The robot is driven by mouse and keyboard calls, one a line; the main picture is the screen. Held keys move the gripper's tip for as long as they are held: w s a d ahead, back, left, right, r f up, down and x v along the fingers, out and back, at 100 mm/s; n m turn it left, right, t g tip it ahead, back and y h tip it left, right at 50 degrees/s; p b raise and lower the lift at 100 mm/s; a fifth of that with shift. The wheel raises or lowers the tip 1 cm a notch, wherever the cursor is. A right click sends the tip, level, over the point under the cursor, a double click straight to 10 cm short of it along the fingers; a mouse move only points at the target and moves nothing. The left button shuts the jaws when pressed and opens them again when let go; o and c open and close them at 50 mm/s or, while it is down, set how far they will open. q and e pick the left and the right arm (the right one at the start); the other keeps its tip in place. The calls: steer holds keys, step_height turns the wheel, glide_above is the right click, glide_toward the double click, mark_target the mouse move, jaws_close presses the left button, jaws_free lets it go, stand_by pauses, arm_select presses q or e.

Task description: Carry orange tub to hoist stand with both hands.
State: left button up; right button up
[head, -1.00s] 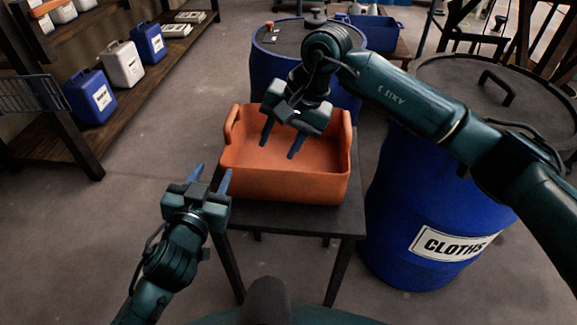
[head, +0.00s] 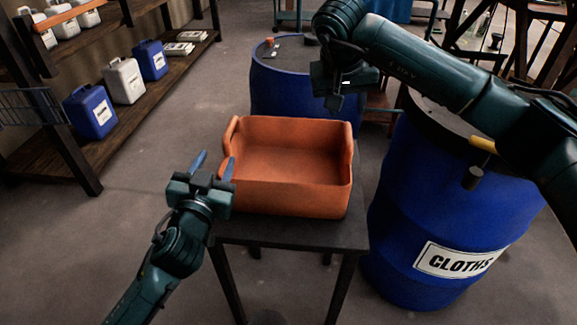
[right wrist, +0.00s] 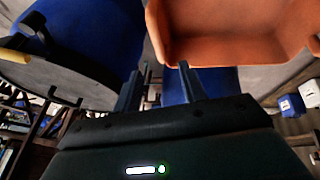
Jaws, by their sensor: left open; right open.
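The orange tub (head: 290,198) sits upright on a small dark stand (head: 345,228) in the head view, empty, with raised handles at its left and right ends. My left gripper (head: 213,162) is open at the tub's left side, its fingers pointing toward the left handle; I cannot tell whether they touch it. My right gripper (head: 335,100) is open and empty, above and behind the tub's right end. In the right wrist view its two fingers (right wrist: 158,85) are apart, with the tub (right wrist: 225,35) beyond them. I cannot make out a hoist stand.
A blue drum labelled CLOTHS (head: 440,215) stands close right of the stand. Another blue drum (head: 290,88) stands behind the tub. A shelf with jugs (head: 125,80) is at the left. The floor (head: 130,190) between shelf and stand is clear.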

mark_target(225, 141)
arm_select(q)
steer(key=w, duration=0.3)
steer(key=w+d, duration=0.1)
steer(key=w, duration=0.6)
steer(key=shift+d, duration=0.35)
arm_select(e)
steer(key=x, duration=1)
arm_select(q)
steer(key=shift+c, duration=0.3)
arm_select(e)
steer(key=shift+c, duration=0.3)
arm_select(q)
steer(key=shift+s, duration=0.1)
jaws_close()
arm_select(e)
jaws_close()
steer(key=shift+w, duration=0.1)
